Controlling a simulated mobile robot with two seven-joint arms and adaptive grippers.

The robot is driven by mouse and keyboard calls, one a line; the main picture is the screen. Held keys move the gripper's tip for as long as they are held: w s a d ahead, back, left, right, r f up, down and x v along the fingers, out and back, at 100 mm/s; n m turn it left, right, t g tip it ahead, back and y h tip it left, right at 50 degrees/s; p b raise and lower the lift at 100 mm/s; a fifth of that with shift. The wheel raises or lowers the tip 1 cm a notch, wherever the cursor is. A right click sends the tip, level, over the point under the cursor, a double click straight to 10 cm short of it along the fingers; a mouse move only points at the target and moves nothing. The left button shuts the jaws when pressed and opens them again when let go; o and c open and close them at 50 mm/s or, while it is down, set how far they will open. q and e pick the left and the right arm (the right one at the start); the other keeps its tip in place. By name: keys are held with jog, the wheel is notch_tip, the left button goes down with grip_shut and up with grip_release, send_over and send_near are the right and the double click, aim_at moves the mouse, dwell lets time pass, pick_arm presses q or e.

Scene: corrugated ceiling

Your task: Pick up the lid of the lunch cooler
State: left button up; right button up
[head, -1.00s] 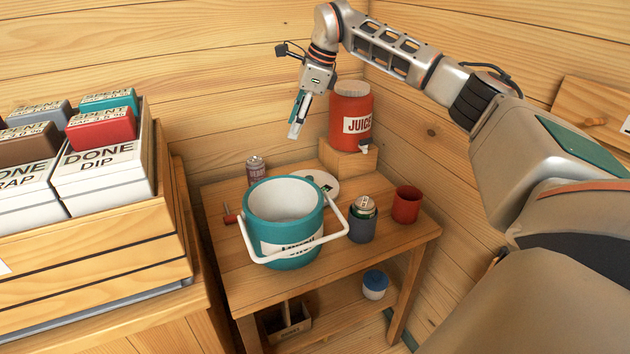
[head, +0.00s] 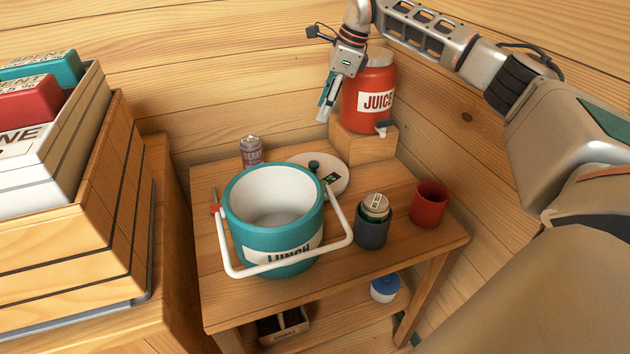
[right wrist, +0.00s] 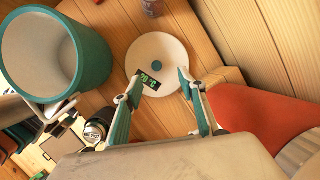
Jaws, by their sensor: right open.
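The teal lunch cooler (head: 273,240) stands open on the small wooden table, its white handle (head: 300,262) folded down to the front. The lid, a white disc (head: 338,177) with a dark teal knob, lies flat on the table behind the cooler, which hides part of it in the head view. In the right wrist view the whole lid (right wrist: 172,52) shows beyond the fingertips, with a small dark label near its knob. My right gripper (head: 326,105) is open and empty, pointing down above the table, over the lid's far side. My left gripper is not in view.
A red juice dispenser (head: 367,112) on a wooden block (head: 365,145) stands close right of my right gripper. A can (head: 251,150), a can in a dark sleeve (head: 373,225) and a red cup (head: 429,205) surround the cooler and lid. A wooden crate (head: 95,225) is at left.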

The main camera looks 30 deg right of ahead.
jog(key=g+b, duration=0.1)
jog(key=b, duration=0.2)
send_near(314, 163)
jog(key=f, duration=0.1)
jog(key=b+x, duration=0.1)
jog(key=x, duration=0.6)
jog(key=shift+a+f+b, duration=0.2)
jog(key=shift+f+b, duration=0.15)
jog(key=shift+b, duration=0.05)
jog(key=shift+f, duration=0.35)
jog(key=shift+w+r, duration=0.1)
jog(key=shift+r, duration=0.05)
jog(key=shift+c, duration=0.7)
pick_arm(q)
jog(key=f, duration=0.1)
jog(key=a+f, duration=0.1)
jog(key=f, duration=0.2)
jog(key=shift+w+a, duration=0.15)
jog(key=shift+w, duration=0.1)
pick_arm(e)
grip_shut()
